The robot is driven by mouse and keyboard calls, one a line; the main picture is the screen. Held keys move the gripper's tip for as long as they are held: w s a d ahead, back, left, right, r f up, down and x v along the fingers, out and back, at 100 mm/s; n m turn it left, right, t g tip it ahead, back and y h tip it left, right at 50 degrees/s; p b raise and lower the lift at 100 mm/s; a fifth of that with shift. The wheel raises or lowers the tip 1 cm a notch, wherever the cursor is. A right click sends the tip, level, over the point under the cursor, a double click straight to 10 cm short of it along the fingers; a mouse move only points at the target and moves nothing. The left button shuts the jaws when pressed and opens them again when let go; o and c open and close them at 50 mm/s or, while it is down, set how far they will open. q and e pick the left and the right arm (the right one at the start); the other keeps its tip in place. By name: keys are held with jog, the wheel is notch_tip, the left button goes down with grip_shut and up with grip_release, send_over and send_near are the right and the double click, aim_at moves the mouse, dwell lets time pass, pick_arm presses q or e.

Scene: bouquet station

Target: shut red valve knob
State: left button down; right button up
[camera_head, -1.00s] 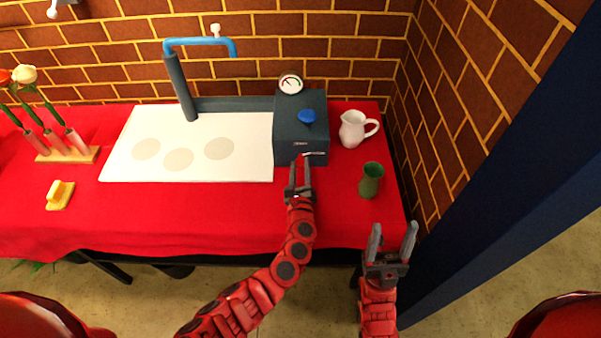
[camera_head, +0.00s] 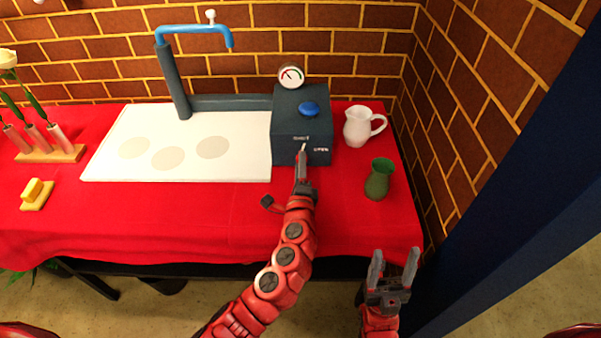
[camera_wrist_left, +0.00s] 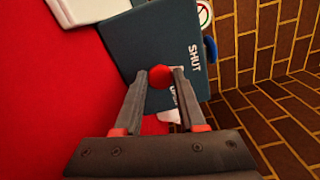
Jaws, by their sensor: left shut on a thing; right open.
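The dark box (camera_head: 290,120) at the back right of the red table carries the valve. In the left wrist view its red knob (camera_wrist_left: 160,76) sits between my left fingertips (camera_wrist_left: 160,80). The "SHUT" label is clear beside it; the other label is partly covered by a finger. In the head view my left gripper (camera_head: 301,160) is edge-on at the box's front face and hides the knob. A small pale pointer (camera_head: 304,147) shows above the fingertips, pointing up towards "SHUT". My left gripper is shut on the knob. My right gripper (camera_head: 394,268) is open and empty, before the table's front edge.
A white jug (camera_head: 360,127) and a green vase (camera_head: 379,179) stand right of the box. A blue knob (camera_head: 308,109) and a gauge (camera_head: 291,75) are on top.

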pick_arm(q)
jog(key=shift+f+n+b, duration=0.25)
jog(key=shift+n+b, duration=0.55)
jog(key=shift+n, duration=0.1)
jog(key=shift+r+n+b, duration=0.1)
jog(key=shift+n+b, duration=0.2)
jog(key=shift+n, duration=0.1)
jog(key=c, duration=0.5)
grip_release()
jog(key=shift+s, duration=0.1)
jog(key=s+b, duration=0.2)
jog(key=s, duration=1.5)
jog(key=shift+s, duration=0.15)
